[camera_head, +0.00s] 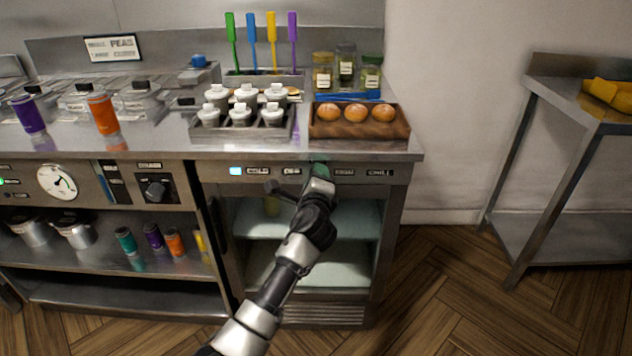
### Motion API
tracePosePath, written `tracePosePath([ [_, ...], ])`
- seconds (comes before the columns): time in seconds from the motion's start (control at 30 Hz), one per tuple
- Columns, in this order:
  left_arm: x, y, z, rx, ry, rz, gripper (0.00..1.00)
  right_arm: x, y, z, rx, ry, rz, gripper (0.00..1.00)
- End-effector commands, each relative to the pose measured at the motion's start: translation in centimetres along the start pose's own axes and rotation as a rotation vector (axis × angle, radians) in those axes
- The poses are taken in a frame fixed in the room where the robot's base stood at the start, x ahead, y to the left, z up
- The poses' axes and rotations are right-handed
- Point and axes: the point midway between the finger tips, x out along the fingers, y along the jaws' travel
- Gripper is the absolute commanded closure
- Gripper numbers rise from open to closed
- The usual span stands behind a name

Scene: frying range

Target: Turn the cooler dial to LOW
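The cooler (388,218) is the steel cabinet with open-looking pale shelves under the counter's right end. Its control strip (405,173) has a lit cyan square and several small labels; the rightmost seems to read CHILL, the others are too small to read surely. My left arm comes up from the bottom, and its gripper (318,180) is at the middle of this strip. The gripper covers the spot between the labels, so the cooler dial and its setting are hidden. Whether the fingers touch or grip the dial cannot be told. My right gripper is not in view.
A black knob (156,190) and a round white gauge (57,182) are on the panel to the left. On the counter above stand a tray of buns (402,131), a rack of white-lidded containers (283,133) and an orange bottle (103,113).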

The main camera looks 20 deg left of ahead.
Motion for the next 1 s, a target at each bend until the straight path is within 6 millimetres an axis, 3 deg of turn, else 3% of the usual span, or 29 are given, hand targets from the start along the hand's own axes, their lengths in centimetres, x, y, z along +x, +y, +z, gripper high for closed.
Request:
tracePosePath([
  [0.67,-0.02,0.16,-0.04,-0.064,0.0,0.003,0.8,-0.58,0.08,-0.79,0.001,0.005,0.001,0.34],
  [0.7,-0.02,0.17,-0.04,-0.064,0.001,0.003,0.54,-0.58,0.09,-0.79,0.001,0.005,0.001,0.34],
  [0.8,-0.02,0.15,-0.04,-0.064,0.0,0.002,0.38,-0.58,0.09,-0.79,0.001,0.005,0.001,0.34],
  [0.87,-0.01,0.12,-0.03,-0.064,0.0,0.002,0.32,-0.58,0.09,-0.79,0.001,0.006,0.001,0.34],
  [1.0,0.01,-0.01,0.01,-0.064,0.0,-0.001,0.32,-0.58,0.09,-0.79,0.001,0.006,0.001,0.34],
])
